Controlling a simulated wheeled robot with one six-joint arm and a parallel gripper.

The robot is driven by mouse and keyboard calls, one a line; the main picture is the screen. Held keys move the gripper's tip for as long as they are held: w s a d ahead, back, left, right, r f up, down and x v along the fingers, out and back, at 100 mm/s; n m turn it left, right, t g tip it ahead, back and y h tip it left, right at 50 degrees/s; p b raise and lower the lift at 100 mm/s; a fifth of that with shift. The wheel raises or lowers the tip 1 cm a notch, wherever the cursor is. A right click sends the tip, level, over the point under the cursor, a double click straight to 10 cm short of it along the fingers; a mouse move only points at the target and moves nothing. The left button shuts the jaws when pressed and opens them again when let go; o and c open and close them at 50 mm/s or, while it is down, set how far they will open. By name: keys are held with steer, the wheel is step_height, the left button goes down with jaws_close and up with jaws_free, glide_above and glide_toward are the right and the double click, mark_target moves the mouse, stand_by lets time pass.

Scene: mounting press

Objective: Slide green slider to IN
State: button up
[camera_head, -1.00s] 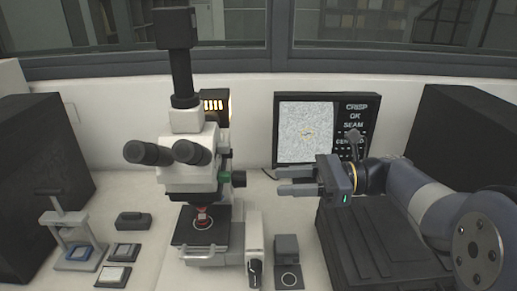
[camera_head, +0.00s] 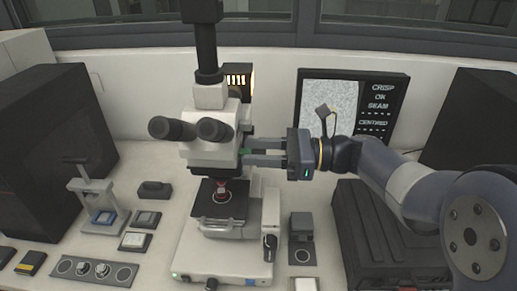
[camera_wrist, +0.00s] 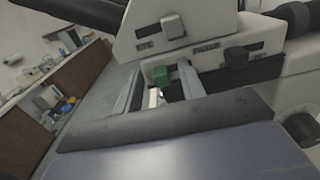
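The green slider is a small green block on the right side of the white microscope (camera_head: 213,145). In the wrist view the green slider (camera_wrist: 160,75) shows near the fingertips, between the two grey fingers, close to the right one. My gripper (camera_head: 246,152) points left at the microscope head, its two fingers spread apart with a gap between them. In the head view the slider is mostly hidden at the fingertips. I cannot tell whether a finger touches it. Labels on the microscope head in the wrist view are too small to read.
The stage (camera_head: 222,205) holds a red sample. A small press (camera_head: 97,205) stands on the left.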

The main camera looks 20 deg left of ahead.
steer(key=shift+c, duration=0.4)
jaws_close()
